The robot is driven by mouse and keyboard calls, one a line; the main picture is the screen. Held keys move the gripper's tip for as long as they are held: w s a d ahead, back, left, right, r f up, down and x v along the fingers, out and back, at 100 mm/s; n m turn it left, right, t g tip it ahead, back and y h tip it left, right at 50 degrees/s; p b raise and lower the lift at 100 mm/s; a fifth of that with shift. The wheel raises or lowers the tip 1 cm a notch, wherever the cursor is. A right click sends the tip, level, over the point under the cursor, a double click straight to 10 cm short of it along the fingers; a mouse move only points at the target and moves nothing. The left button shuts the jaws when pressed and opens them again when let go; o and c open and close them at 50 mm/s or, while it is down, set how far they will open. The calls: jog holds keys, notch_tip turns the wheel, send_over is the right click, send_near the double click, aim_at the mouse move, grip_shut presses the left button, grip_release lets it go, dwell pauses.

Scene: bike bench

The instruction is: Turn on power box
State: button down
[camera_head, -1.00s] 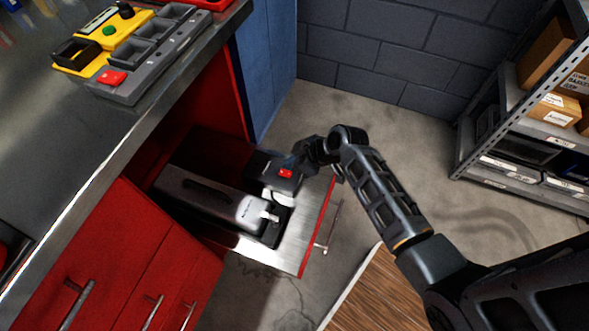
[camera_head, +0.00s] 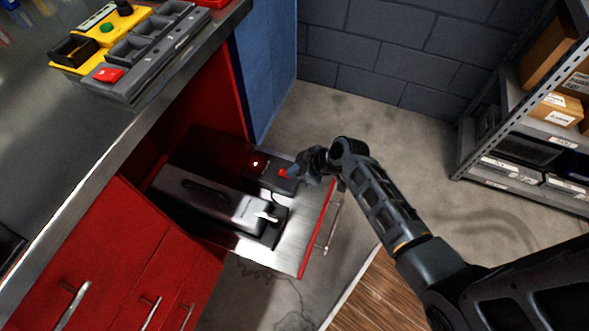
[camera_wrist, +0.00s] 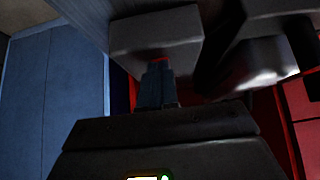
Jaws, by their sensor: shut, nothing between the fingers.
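The power box (camera_head: 262,178) is a small dark box in the open red drawer, beside a larger black and silver case. It has a red switch (camera_head: 284,172) at its right end and a glowing red patch with a bright spot on its left part. My gripper (camera_head: 294,174) is at the switch end of the box. In the wrist view my blue fingers (camera_wrist: 157,85) are together and empty, their tips at the grey box face (camera_wrist: 150,32). Red shows at the tips; I cannot tell whether they touch the switch.
The case (camera_head: 215,205) fills much of the drawer (camera_head: 290,245). The workbench (camera_head: 60,150) overhangs at left, with a yellow and grey tray set (camera_head: 150,45) on it. A metal shelf with boxes (camera_head: 520,120) stands right. Floor between is clear.

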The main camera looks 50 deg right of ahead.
jog(key=shift+r, duration=0.15)
jog(key=shift+r+p, duration=0.7)
